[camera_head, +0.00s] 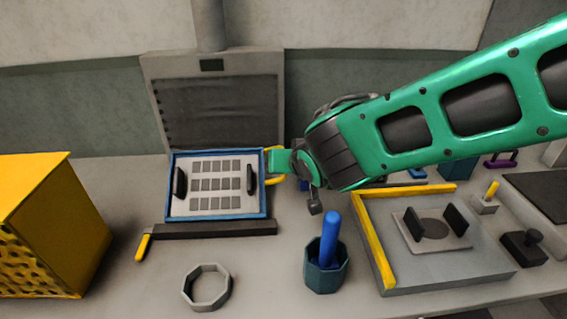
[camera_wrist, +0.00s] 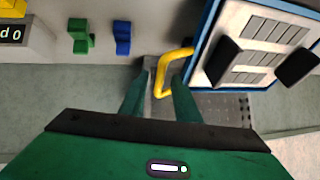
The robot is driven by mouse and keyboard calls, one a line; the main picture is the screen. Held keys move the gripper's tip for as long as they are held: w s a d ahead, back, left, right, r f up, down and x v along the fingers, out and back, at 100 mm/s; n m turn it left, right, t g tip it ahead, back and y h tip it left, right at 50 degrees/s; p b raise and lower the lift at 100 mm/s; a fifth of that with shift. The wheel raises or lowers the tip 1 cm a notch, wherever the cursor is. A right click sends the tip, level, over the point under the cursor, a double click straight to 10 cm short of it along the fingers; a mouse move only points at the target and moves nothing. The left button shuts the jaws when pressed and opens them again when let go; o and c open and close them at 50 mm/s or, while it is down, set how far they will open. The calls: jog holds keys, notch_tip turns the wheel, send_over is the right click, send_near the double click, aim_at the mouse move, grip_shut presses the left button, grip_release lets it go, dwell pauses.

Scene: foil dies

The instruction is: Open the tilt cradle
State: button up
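A blue-framed tray (camera_head: 215,217), which looks like the tilt cradle, leans back above a dark bar. Its pale plate (camera_head: 181,206) carries rows of grey rectangles and two black grips. A yellow handle (camera_head: 275,180) sticks out from its right side; it also shows in the wrist view (camera_wrist: 178,54), beside the blue frame (camera_wrist: 204,38). My gripper (camera_head: 275,163) is at this handle. In the wrist view, its green fingers (camera_wrist: 163,82) are apart, with part of the handle between them. I cannot tell whether they touch it.
A dark bar (camera_head: 215,230) with a yellow-tipped lever (camera_head: 143,246) lies in front. A hex ring (camera_head: 207,305) and a teal cup (camera_head: 326,280) holding a blue rod stand nearer. A yellow box (camera_head: 80,215) is left; a grey platform (camera_head: 440,275) with a yellow edge is right.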

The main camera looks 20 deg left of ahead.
notch_tip(320, 180, up, 4)
jog(key=shift+r, duration=0.15)
jog(key=s+a+r, duration=0.5)
jog(key=s+r, duration=0.1)
jog(key=s, duration=0.4)
jog(key=shift+a+r, duration=0.3)
jog(key=shift+a, duration=0.05)
